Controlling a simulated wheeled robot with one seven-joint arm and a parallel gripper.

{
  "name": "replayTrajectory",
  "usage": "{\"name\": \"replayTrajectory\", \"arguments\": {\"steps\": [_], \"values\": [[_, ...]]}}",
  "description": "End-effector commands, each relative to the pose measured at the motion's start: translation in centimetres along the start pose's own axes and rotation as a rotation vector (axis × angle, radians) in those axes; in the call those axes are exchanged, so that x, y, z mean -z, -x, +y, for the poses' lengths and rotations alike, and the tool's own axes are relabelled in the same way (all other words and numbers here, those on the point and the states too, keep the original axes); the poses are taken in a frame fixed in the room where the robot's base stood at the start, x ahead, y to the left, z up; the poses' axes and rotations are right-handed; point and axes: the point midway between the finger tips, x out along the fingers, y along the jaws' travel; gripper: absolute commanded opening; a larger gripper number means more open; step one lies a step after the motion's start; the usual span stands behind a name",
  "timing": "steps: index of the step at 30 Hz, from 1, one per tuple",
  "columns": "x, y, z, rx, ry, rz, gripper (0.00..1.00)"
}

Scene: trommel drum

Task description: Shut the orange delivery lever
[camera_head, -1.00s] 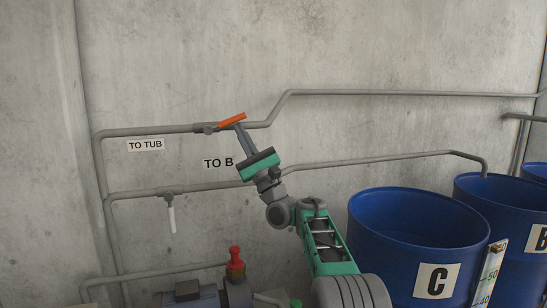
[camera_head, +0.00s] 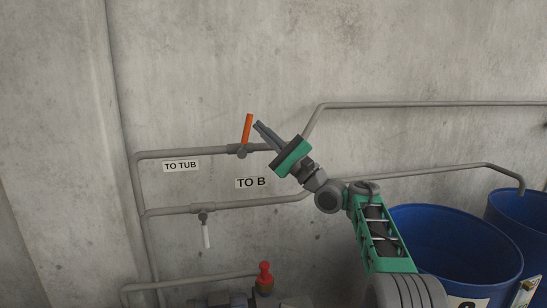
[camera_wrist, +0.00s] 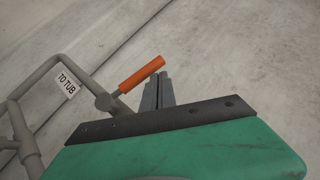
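The orange delivery lever (camera_head: 248,129) stands nearly upright, tilted slightly right, on a grey valve (camera_head: 241,150) in the upper pipe beside the "TO TUB" sign. My gripper (camera_head: 258,125) is just to the right of the lever, its fingertips pointing up and left at the lever's upper half. In the wrist view the lever (camera_wrist: 143,73) slants up to the right past my fingertips (camera_wrist: 160,77). The two fingers lie side by side, close together, with nothing between them. I cannot tell whether they touch the lever.
A white lever (camera_head: 206,236) hangs down from the lower pipe (camera_head: 170,211). A red-topped fitting (camera_head: 264,270) stands below. Blue drums (camera_head: 450,235) are at right. The concrete wall lies close behind the pipes; the space left of the orange lever is clear.

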Motion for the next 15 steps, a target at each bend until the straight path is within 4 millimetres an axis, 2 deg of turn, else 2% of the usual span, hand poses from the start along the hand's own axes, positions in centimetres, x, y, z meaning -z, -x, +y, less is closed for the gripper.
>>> {"name": "replayTrajectory", "arguments": {"steps": [6,15], "values": [[-0.9,-1.3,-0.1,0.001,-0.001,-0.002,0.00],[-1.3,-1.9,0.3,0.001,-0.001,-0.001,0.00]]}}
